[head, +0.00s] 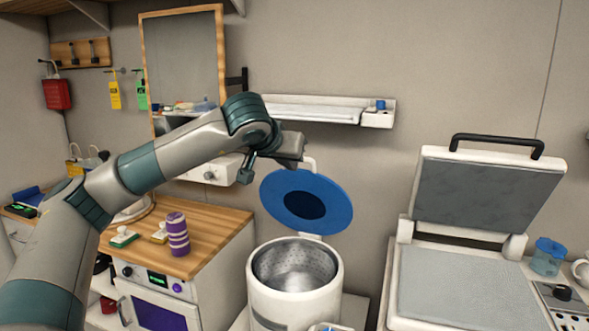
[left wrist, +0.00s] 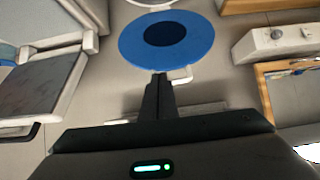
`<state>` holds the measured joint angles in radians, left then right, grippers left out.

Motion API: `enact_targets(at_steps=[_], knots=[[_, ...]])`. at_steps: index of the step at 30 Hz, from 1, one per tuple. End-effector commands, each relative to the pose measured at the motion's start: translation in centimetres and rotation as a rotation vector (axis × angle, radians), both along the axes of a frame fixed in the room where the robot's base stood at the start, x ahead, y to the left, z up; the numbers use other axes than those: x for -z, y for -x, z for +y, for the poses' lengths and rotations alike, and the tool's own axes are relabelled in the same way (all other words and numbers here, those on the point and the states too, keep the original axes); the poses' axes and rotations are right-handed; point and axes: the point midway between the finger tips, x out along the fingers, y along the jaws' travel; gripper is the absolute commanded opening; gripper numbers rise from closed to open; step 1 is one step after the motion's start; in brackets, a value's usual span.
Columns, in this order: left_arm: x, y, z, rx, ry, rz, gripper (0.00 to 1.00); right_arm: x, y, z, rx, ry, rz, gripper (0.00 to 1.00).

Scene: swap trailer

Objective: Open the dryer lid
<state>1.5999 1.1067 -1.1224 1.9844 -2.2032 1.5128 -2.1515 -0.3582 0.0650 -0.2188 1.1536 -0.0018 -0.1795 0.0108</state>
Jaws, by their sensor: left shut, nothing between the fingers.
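The dryer (head: 295,300) is a white round tub with a perforated metal drum, and its mouth is uncovered. Its lid (head: 335,205), a blue disc with a dark round centre, stands raised and tilted back behind the tub. In the left wrist view the lid (left wrist: 195,45) is just beyond my fingertips, with a white handle (left wrist: 182,75) at its near edge. My left gripper (head: 292,150) is above the lid's upper edge, shut and empty. In the left wrist view the left gripper (left wrist: 159,80) is beside the handle; contact cannot be told. My right gripper is not in view.
A wooden counter (head: 205,235) with a purple-striped stack (head: 177,235) is left of the dryer. A press with a raised lid (head: 485,190) and black handle stands right. A wall shelf (head: 300,112) and a mirror (head: 185,60) are close behind my arm.

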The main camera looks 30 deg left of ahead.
Motion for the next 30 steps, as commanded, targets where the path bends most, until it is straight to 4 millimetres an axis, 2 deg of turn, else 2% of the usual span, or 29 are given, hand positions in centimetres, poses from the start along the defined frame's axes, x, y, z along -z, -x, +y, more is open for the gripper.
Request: enact_targets(at_steps=[3, 10, 30], knots=[[-0.5, 1.8, -0.5, 0.001, -0.001, -0.002, 0.0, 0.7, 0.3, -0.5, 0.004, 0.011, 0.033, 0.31], [-1.4, 3.9, -0.9, 0.0, 0.0, -0.001, 0.0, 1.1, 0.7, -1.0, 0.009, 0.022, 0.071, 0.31], [-1.5, 4.1, -1.1, 0.001, 0.001, 0.001, 0.0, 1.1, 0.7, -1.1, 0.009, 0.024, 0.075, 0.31]])
